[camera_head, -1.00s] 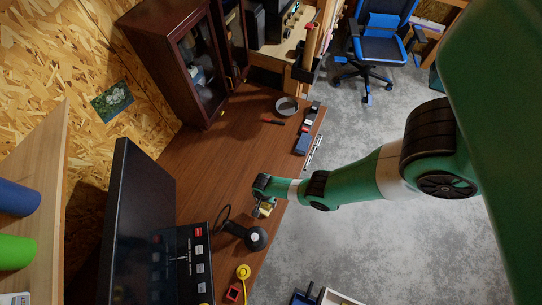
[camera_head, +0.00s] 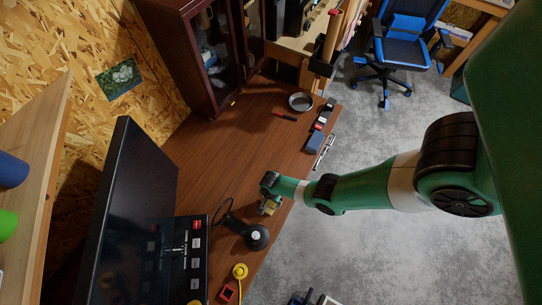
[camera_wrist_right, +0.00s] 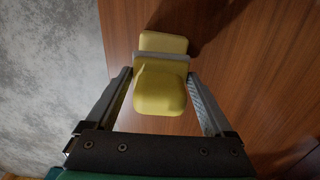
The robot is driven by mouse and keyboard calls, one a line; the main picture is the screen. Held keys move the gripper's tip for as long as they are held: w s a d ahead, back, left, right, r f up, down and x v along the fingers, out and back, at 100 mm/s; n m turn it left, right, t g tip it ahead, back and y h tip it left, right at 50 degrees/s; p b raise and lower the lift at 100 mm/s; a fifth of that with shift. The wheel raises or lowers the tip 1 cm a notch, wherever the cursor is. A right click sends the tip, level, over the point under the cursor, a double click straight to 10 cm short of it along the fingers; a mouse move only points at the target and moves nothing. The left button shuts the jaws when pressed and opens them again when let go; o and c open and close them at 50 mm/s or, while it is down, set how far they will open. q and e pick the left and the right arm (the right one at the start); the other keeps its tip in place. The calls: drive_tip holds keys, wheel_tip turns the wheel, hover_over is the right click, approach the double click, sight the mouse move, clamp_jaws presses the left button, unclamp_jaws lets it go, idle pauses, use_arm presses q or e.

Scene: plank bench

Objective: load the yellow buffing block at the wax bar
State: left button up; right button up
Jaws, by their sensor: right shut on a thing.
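The yellow buffing block (camera_head: 270,207) is in my right gripper (camera_head: 268,194), just above or on the brown plank bench near its right edge; I cannot tell whether it touches. In the right wrist view the yellow block (camera_wrist_right: 160,92) sits between the two fingers of my right gripper (camera_wrist_right: 162,88), with a pale grey band across it. The gripper is shut on it. A blue bar-shaped block (camera_head: 314,142) lies farther up the bench; I cannot tell whether it is the wax bar. My left gripper is not in view.
A black round-based item (camera_head: 256,237) with a loop stands just below the gripper. A black panel (camera_head: 196,245), a yellow round item (camera_head: 240,270) and a red box (camera_head: 228,293) are lower. A grey bowl (camera_head: 300,102) is at the far end. The middle of the bench (camera_head: 230,150) is clear.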

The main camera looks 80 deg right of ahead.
drive_tip(key=shift+f+b, duration=0.6)
idle(1.8)
wheel_tip(320, 180, up, 7)
drive_tip(key=p, duration=0.7)
drive_tip(key=shift+r, duration=0.2)
drive_tip(key=shift+f, duration=0.1)
drive_tip(key=shift+s, duration=0.1)
